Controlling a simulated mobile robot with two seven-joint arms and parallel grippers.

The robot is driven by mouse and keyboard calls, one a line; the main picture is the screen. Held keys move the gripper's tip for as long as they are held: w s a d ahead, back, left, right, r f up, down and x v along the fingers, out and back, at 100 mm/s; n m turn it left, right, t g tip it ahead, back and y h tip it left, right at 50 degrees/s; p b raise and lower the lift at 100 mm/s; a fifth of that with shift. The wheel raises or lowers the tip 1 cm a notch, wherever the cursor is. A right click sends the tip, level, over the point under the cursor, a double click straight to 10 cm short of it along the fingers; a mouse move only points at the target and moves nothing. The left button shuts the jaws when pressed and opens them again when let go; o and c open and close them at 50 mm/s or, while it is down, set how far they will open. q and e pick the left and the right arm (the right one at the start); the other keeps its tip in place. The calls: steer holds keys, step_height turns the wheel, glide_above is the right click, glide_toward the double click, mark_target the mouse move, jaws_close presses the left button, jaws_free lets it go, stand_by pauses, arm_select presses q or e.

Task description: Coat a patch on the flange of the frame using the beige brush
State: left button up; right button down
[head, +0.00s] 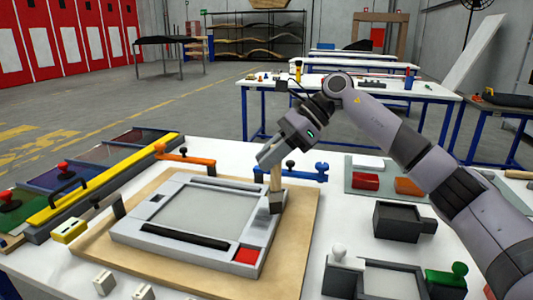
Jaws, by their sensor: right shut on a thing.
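My right gripper (269,160) is shut on the beige brush (276,179), which it holds upright over the right side of the frame. The brush's beige handle shows below the fingers. Its lower end meets a dark grey block at the frame's right edge; I cannot tell whether this block is the brush head or a separate part. The grey frame (138,227) lies flat on a tan board, with a pale panel inside its flange. A red square (246,255) is on the flange's near right corner. My left gripper is not in view.
Orange (185,157) and blue (295,173) clamps stand behind the frame. A dark open box (398,220) and a tray with red and orange blocks (385,176) are at right. A yellow-edged rack (110,178) lies at left. Small white blocks are in front.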

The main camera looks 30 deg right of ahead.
steer(key=shift+w+a+p, duration=0.85)
steer(key=shift+w+p, duration=0.85)
steer(key=shift+w, duration=0.3)
steer(key=s+d+b, duration=0.1)
steer(key=s+d, duration=0.2)
steer(key=shift+f, duration=0.1)
step_height(320, 180, up, 6)
steer(key=p, duration=0.5)
steer(key=shift+w+r, duration=0.1)
steer(key=shift+r, duration=0.1)
